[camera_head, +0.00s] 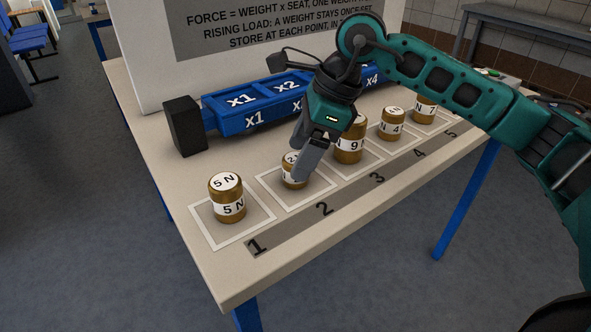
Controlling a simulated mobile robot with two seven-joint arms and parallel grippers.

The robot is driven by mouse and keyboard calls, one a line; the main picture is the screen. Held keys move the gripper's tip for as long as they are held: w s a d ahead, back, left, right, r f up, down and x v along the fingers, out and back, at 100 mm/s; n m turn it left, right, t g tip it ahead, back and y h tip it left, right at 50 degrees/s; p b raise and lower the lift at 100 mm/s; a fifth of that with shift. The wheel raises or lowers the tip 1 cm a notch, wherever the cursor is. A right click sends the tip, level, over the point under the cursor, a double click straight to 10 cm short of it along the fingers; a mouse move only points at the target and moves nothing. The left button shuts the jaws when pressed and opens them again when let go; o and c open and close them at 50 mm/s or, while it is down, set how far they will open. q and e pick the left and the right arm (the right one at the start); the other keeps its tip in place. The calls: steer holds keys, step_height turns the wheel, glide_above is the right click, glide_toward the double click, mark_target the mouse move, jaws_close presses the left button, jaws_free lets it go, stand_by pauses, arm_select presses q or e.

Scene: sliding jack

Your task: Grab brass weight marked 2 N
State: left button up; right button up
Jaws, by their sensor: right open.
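The brass weight marked 2 (288,182) stands upright on the square numbered 2, small, with a white label band and white top. My right gripper (302,168) points down at it from the upper right. The gripper is open, with a grey finger close in front of the weight's right side, hiding part of its label. I cannot tell whether the finger touches the weight. The other finger is hard to make out. My left gripper is not in view.
A 5 N weight (227,198) stands on square 1. A weight marked 9 (349,146), one marked 4 (391,124) and one marked 7 (424,108) stand to the right. Behind is a blue seat rail (240,113) with a black end block (184,126), before a sign board (160,50).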

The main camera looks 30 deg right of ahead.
steer(key=x, duration=0.3)
steer(key=shift+a+f, duration=0.1)
steer(key=c, duration=1.2)
steer(key=shift+c, duration=0.2)
